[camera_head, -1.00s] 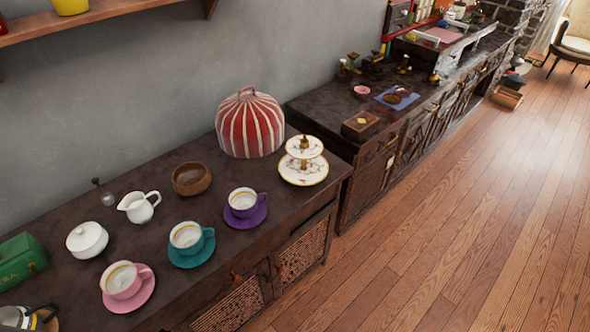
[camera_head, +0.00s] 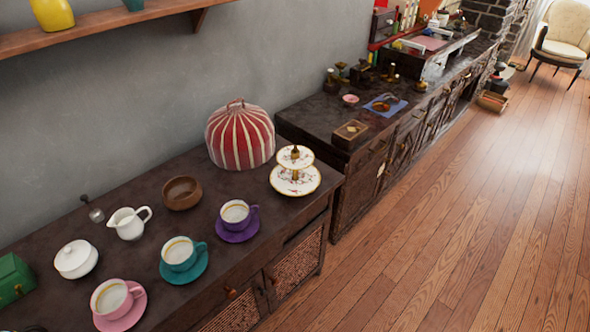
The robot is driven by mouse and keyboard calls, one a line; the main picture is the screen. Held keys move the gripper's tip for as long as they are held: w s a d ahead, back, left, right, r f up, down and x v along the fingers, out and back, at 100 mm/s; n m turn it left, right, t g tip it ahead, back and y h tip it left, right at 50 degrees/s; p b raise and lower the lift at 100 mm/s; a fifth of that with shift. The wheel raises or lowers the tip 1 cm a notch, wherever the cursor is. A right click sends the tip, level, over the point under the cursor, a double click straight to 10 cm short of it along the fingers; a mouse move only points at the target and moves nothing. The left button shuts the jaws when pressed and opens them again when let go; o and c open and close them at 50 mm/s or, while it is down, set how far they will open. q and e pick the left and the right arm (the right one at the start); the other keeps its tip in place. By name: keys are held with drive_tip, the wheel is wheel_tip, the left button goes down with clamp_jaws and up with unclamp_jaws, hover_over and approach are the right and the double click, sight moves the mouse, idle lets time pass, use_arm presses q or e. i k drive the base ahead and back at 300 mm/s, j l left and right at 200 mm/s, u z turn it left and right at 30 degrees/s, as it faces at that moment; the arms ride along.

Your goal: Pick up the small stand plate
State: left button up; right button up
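A two-tier white stand with floral decoration and gold trim stands at the right end of the near dark cabinet top. Its small upper plate (camera_head: 295,156) sits above the larger lower plate (camera_head: 295,181), with a gold-brown knob on top. The stand is upright, just right of the red and white striped tea cosy (camera_head: 240,136). Neither of my grippers is in view.
Purple (camera_head: 238,222), teal (camera_head: 184,260) and pink (camera_head: 118,304) cups on saucers line the cabinet's front. A wooden bowl (camera_head: 182,193), white creamer (camera_head: 129,222) and lidded sugar bowl (camera_head: 76,259) stand behind. The wooden floor (camera_head: 460,220) on the right is clear.

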sight(286, 157)
drive_tip(key=i+l, duration=0.15)
drive_tip(key=l, duration=0.25)
drive_tip(key=i+l+z, duration=0.1)
drive_tip(key=l, duration=0.3)
drive_tip(key=i+l, duration=0.15)
drive_tip(key=l, duration=0.25)
drive_tip(key=i+l, duration=0.15)
drive_tip(key=l, duration=0.25)
drive_tip(key=z, duration=0.05)
